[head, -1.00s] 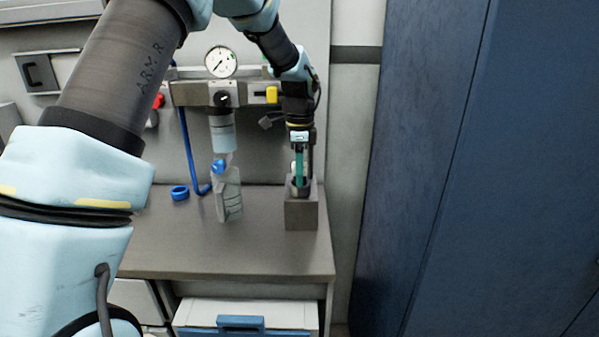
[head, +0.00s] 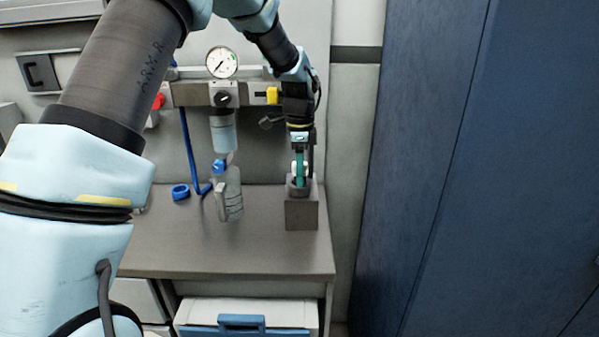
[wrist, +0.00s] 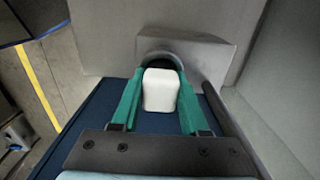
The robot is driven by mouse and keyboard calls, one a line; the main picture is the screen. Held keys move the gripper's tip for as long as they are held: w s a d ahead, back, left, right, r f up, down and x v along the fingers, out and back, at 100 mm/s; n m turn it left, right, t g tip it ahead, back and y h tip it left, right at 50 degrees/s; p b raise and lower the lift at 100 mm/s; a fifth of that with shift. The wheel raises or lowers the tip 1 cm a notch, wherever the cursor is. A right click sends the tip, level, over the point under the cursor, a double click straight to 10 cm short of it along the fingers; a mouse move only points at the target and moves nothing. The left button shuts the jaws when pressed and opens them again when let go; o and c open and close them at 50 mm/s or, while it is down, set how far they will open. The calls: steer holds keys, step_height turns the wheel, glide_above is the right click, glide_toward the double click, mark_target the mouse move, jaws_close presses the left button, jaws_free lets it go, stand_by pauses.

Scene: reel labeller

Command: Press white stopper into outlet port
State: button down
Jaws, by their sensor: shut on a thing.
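The white stopper (wrist: 160,90) is a blocky piece with rounded edges, held between the two green fingers of my gripper (wrist: 160,100) in the wrist view. My gripper (head: 299,177) points down over a grey block (head: 301,213) at the right end of the bench in the head view. A round collar (head: 299,189) tops this block, and the fingertips are at it. In the wrist view, a dark round opening (wrist: 161,58) in grey housing lies just beyond the stopper. I cannot tell whether the stopper is inside it; its far end is hidden.
A pressure gauge (head: 222,62) and filter bowl (head: 223,135) hang on the wall to the left. A dark blue cabinet (head: 470,170) fills the right. The front of the bench is clear.

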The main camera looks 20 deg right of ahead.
steer(key=shift+s+a+f, duration=0.1)
steer(key=shift+s+f, duration=0.05)
steer(key=shift+f, duration=0.25)
steer(key=shift+c, duration=1.7)
jaws_free()
steer(key=shift+f, duration=0.1)
steer(key=r+b, duration=0.1)
steer(key=r, duration=0.7)
steer(key=r+b, duration=0.1)
steer(key=r, duration=0.2)
steer(key=shift+w+r+b, duration=0.25)
steer(key=shift+r+b, duration=0.05)
steer(key=shift+r, duration=0.1)
